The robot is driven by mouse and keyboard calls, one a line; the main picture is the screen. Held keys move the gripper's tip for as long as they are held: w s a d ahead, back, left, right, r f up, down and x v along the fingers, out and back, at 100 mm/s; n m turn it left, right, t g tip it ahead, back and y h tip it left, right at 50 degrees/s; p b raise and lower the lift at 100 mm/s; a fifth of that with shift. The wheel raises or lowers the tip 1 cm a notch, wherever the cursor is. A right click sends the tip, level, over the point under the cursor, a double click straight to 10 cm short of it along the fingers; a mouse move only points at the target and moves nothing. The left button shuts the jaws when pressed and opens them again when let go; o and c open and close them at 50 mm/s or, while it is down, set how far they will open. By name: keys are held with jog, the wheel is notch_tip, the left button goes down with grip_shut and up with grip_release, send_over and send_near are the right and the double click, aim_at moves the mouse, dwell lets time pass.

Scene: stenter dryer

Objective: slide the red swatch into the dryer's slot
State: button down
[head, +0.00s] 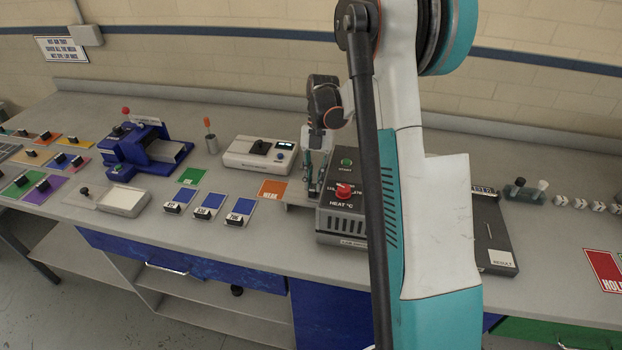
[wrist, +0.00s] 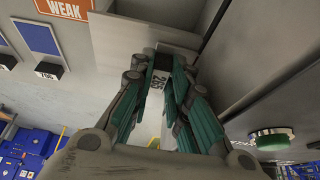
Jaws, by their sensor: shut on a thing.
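The dryer (head: 340,225) is a dark grey box with a green START button and a red HEAT knob, partly behind my arm. A pale feed plate (head: 299,198) juts from its left side; the slot itself is not clear. My gripper (head: 314,180) is low beside the dryer's left side. In the wrist view, my gripper (wrist: 158,82) is shut on a small black-and-white numbered piece (wrist: 155,78), over or near the plate (wrist: 125,48). No red swatch can be made out; whether the held piece belongs to one is hidden.
An orange WEAK card (head: 272,190) and several blue cards with numbered blocks lie left of the dryer. A white device (head: 260,155) and a blue machine (head: 140,150) stand farther left. Several coloured swatches with black clips lie at far left. A red HOLD card (head: 604,270) lies right.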

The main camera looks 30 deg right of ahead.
jog(key=shift+s+d, duration=0.2)
dwell(0.6)
jog(key=c, duration=1.5)
grip_release()
jog(key=shift+o, duration=0.2)
jog(key=shift+s+f, duration=0.1)
jog(key=shift+d, duration=0.1)
jog(key=v, duration=0.8)
jog(key=shift+w, duration=0.2)
